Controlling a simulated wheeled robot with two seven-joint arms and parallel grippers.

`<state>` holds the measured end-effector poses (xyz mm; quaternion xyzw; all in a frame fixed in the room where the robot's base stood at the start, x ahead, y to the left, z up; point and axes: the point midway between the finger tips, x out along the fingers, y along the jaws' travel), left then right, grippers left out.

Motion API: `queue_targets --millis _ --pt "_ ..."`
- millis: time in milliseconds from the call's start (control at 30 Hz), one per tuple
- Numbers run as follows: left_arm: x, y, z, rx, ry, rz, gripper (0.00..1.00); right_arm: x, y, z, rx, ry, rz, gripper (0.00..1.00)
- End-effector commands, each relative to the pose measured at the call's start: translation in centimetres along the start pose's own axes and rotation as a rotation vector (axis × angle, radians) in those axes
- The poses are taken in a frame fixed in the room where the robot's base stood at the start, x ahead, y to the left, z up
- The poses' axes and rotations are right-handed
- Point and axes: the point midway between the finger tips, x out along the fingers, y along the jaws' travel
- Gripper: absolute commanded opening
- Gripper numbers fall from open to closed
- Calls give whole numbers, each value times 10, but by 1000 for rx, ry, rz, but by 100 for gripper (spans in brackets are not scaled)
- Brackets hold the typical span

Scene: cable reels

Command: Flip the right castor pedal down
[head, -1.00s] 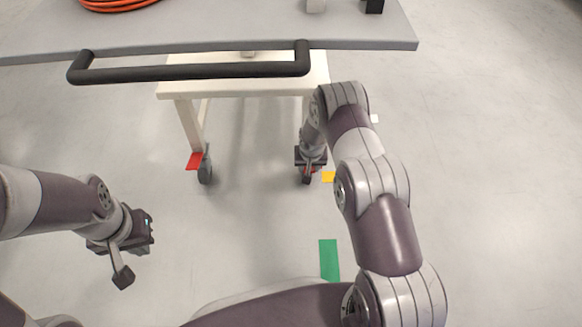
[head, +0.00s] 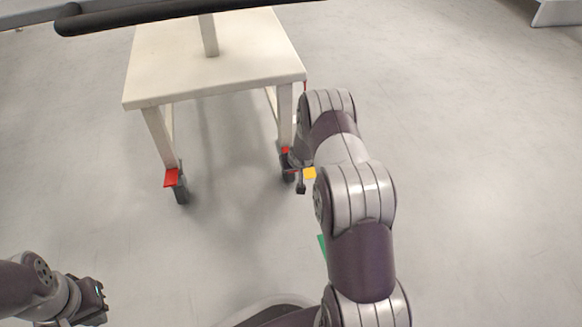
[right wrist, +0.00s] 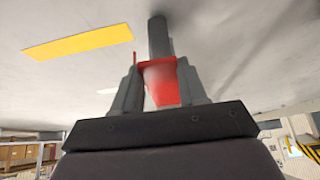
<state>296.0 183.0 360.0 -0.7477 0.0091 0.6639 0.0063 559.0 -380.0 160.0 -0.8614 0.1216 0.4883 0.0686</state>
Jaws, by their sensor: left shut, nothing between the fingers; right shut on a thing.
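The right castor (head: 288,172) is under the right front leg of the white trolley (head: 210,60). Its red pedal (head: 285,150) shows partly beside my right gripper (head: 297,172), whose arm hides some of that corner. In the right wrist view the red pedal (right wrist: 165,84) lies between the two grey fingers of my right gripper (right wrist: 158,90), which is shut on it. A dark castor part (right wrist: 159,36) shows beyond. The left castor (head: 181,190) has its own red pedal (head: 171,178), sticking outward. My left gripper (head: 98,302) is shut and empty, low at the left, away from the trolley.
A yellow floor marker (head: 309,173) lies just right of the right castor; it also shows in the right wrist view (right wrist: 80,42). A green floor marker (head: 322,246) is partly behind my right arm. A black handle bar (head: 130,16) crosses the top. The floor between is clear.

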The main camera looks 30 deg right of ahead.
Motion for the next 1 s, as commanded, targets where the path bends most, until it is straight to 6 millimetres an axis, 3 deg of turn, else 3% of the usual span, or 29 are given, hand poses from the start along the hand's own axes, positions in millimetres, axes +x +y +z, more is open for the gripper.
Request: queue_targets --millis 133,167,200,233,567,900,1000 --pt "0 0 0 0 0 0 0 0 0 -1 -1 3 -1 0" --pt "0 0 0 0 0 0 0 0 0 -1 -1 3 -1 49" --pt "0 0 0 0 0 0 0 0 0 -1 -1 3 -1 62" --pt "0 0 0 0 0 0 0 0 0 -1 -1 3 -1 68" --pt "-5 0 0 0 0 0 0 -7 0 -2 1 1 0 68" --pt "-65 0 -8 0 0 0 0 -96 0 -6 1 1 0 68" --pt "-76 0 -9 0 0 0 0 -115 0 -4 0 1 0 68"
